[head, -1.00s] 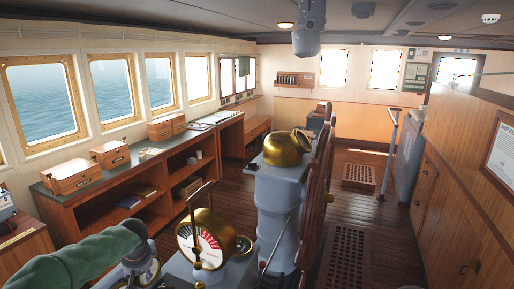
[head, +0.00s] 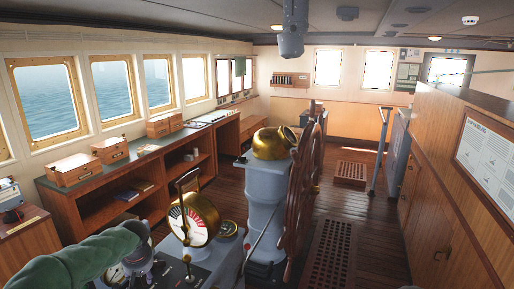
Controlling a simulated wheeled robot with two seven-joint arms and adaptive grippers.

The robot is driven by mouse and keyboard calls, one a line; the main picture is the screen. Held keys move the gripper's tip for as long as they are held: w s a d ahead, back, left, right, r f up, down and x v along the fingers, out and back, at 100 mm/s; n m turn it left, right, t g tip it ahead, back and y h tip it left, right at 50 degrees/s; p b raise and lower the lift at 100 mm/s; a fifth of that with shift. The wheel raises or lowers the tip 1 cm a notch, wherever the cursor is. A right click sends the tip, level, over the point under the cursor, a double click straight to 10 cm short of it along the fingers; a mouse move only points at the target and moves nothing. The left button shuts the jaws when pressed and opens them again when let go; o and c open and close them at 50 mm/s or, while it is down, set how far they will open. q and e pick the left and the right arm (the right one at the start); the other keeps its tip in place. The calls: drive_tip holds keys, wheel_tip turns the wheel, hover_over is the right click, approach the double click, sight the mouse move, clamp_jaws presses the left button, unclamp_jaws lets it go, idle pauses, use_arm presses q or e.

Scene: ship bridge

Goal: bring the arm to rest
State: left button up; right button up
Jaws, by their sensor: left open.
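My left arm, in a green sleeve, comes in at the bottom left of the head view. Its dark grey left gripper (head: 142,254) is open, beside the brass engine telegraph (head: 193,220) and over the left part of the grey console (head: 200,268). The fingers are small and partly blend with the gauges behind them, so I cannot tell whether they touch anything. I see nothing held. My right arm and gripper are out of view.
A grey pedestal with a brass binnacle top (head: 273,143) and the wooden ship's wheel (head: 304,190) stand right of the telegraph. A long wooden shelf unit (head: 110,205) runs under the windows. A wood-panelled wall (head: 440,190) bounds the right.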

use_arm(q)
drive_tip(key=s+d+f+m+g+h+b, duration=0.1)
drive_tip(key=s+d+f+h+b, duration=0.15)
drive_tip(key=d+f, duration=0.55)
drive_tip(key=s+d+f+m+h+b, duration=0.1)
drive_tip(key=s+d+f+m, duration=0.15)
drive_tip(key=f, duration=0.95)
drive_tip(key=s+d+f+m+g+h+b, duration=0.1)
drive_tip(key=s+d+f+h, duration=0.15)
drive_tip(key=d+f, duration=0.55)
drive_tip(key=s+d+f+b, duration=0.2)
drive_tip(key=s+d+f, duration=0.1)
drive_tip(key=s+f, duration=0.6)
drive_tip(key=s+d+f+g+b, duration=0.1)
drive_tip(key=s+d+f+b, duration=0.2)
drive_tip(key=s+f, duration=0.7)
drive_tip(key=s, duration=0.3)
drive_tip(key=shift+d+f+h, duration=0.2)
drive_tip(key=shift+d+h, duration=0.1)
drive_tip(key=shift+d, duration=0.05)
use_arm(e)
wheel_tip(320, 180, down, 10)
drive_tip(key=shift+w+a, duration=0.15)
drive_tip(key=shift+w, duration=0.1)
use_arm(q)
drive_tip(key=shift+s, duration=0.15)
